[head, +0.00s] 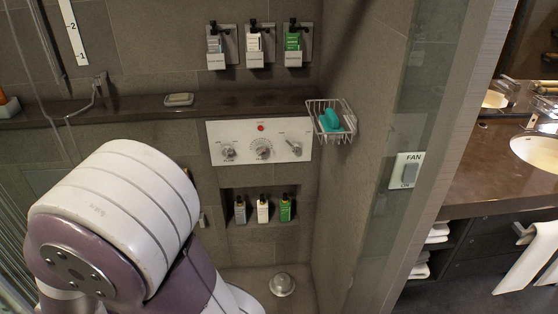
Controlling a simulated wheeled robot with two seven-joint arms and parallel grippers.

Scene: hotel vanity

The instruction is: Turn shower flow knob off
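The white shower control panel (214,133) is on the tiled wall just right of the picture's middle-left. It carries a left knob (229,152), a larger middle dial (263,149) and a right knob (294,148) with a tilted lever. A red dot (261,128) sits above the middle dial. The label under the left knob seems to read FLOW, but the print is too small to be sure, and I cannot read the knob settings. A white and purple link of my arm fills the lower left, apart from the panel in the picture. Neither gripper is in view.
A wire basket (340,134) with a teal item juts from the right wall beside the panel. A dark ledge (230,102) runs above it. Bottles stand in a niche (272,218) below. A glass edge and fan switch (406,171) are at right.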

